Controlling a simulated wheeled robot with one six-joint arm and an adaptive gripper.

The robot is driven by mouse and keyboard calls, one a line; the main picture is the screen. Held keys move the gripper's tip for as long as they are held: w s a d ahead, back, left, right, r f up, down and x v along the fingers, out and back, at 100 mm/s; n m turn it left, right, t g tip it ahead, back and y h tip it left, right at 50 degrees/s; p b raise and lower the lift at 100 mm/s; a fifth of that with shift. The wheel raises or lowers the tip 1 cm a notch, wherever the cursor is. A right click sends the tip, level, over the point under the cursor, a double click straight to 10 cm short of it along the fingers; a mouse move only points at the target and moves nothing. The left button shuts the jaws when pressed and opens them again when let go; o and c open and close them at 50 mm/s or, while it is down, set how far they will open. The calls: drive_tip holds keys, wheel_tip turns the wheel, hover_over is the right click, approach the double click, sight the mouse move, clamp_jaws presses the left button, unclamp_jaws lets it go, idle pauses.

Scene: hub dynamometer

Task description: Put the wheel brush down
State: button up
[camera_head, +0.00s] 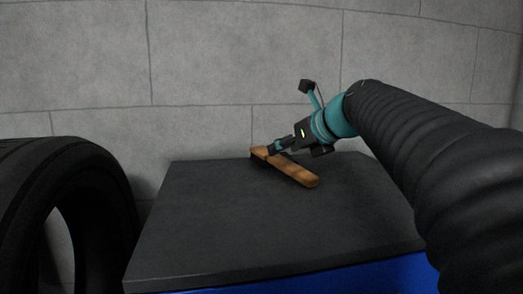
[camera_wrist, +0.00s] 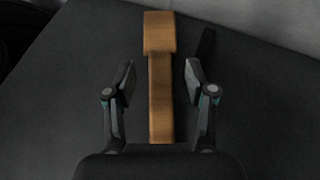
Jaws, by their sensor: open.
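The wheel brush (camera_head: 298,172) is a long tan wooden piece lying on the dark top of the blue-sided bench (camera_head: 215,235), toward its back edge. In the wrist view the brush (camera_wrist: 160,92) runs lengthwise between the two fingers, with its wider block at the far end. My gripper (camera_head: 273,148) is at the brush's far half in the head view. In the wrist view my gripper (camera_wrist: 160,78) is open, one finger on each side of the brush, with a visible gap on both sides. The brush's near end is hidden behind the gripper body in that view.
A large black tyre (camera_head: 105,185) stands to the left of the bench. A grey block wall (camera_head: 230,60) rises close behind the bench. The front and left of the bench top are clear.

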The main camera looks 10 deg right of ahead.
drive_tip(key=v, duration=0.8)
drive_tip(key=shift+s+d+r, duration=0.1)
drive_tip(key=shift+s+r, duration=0.05)
drive_tip(key=shift+s, duration=0.1)
drive_tip(key=shift+s, duration=0.1)
